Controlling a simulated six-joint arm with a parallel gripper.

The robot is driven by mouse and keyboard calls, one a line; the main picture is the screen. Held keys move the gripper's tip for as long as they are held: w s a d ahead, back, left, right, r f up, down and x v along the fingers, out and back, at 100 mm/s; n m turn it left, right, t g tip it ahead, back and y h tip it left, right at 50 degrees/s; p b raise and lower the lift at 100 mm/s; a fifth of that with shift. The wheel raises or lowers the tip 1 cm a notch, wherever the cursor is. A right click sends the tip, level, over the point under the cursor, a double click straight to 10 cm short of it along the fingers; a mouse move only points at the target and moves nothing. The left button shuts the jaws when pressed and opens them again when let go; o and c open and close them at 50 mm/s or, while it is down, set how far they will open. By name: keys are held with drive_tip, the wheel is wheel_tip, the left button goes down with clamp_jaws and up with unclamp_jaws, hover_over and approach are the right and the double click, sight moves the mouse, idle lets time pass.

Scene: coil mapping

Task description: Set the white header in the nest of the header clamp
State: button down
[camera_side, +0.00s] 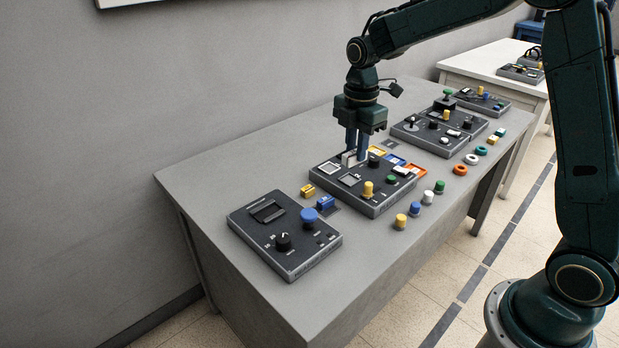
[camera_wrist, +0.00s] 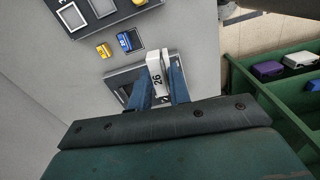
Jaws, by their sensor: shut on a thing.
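My gripper (camera_side: 356,152) is shut on the white header (camera_wrist: 155,70), which has a dark number like 26 on its face. In the wrist view the header stands between the two blue fingers and sticks out past their tips. In the side view only a small pale part of the header (camera_side: 348,158) shows at the fingertips. A dark framed recess (camera_side: 266,211) on the near panel looks like the clamp's nest, but I cannot be sure. In the wrist view the fingers and header partly cover a dark panel (camera_wrist: 113,77). The header's height above it cannot be told.
A yellow block (camera_side: 307,191) and a blue block (camera_side: 325,203) lie between the near panel (camera_side: 300,258) and the middle panel (camera_side: 385,204). The near panel has a tall blue knob (camera_side: 309,216). Several coloured caps line the right edge. The table's left side is clear.

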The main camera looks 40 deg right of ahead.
drive_tip(key=w+a+f+n, duration=0.1)
drive_tip(key=w+a+f, duration=0.8)
drive_tip(key=w+a, duration=0.5)
drive_tip(key=shift+w+f, duration=0.2)
drive_tip(key=shift+w, duration=0.1)
drive_tip(key=shift+f, duration=0.1)
drive_tip(key=shift+f, duration=2.7)
drive_tip(key=shift+f, duration=0.5)
idle(0.4)
drive_tip(key=c, duration=0.7)
unclamp_jaws()
drive_tip(key=shift+c, duration=0.2)
